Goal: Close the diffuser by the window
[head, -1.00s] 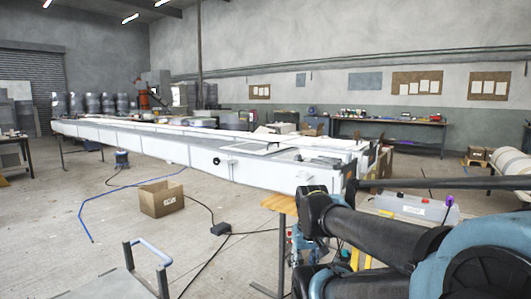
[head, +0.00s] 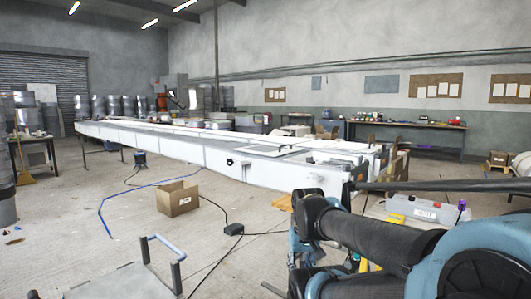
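I cannot make out a diffuser or a window in the head view. My arm crosses the lower right of the picture, dark with blue joints. My gripper is not clearly visible; the end of the arm is hidden behind its own links.
A long white mould (head: 205,153) runs across the middle. An open cardboard box (head: 177,199), a black box with cables (head: 234,229) and a blue hose (head: 104,215) lie on the floor. A workbench (head: 410,125) stands along the back wall. A grey container (head: 425,208) is at right.

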